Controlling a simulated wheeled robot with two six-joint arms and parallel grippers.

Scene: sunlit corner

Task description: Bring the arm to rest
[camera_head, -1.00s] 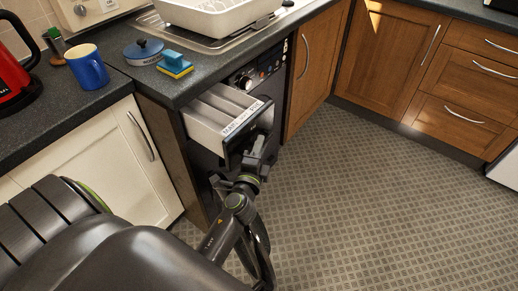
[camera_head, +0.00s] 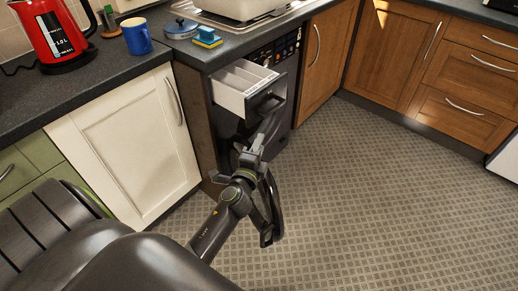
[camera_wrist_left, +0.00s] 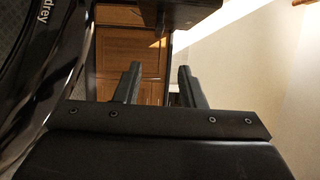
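My left gripper (camera_head: 258,145) is in front of the washing machine, just below the front of its open detergent drawer (camera_head: 240,76). In the left wrist view its two fingers (camera_wrist_left: 158,70) stand apart with nothing between them. A brown wooden cabinet (camera_wrist_left: 128,52) shows beyond the gap. I cannot tell from the head view whether the fingertips touch the drawer front. My left arm (camera_head: 225,215) reaches in low from the left. My right gripper is not in view.
The counter (camera_head: 95,75) holds a red kettle (camera_head: 55,35), a blue mug (camera_head: 136,37), a blue-lidded pot (camera_head: 181,29) and a sponge (camera_head: 207,37). The patterned floor (camera_head: 390,210) at right is clear.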

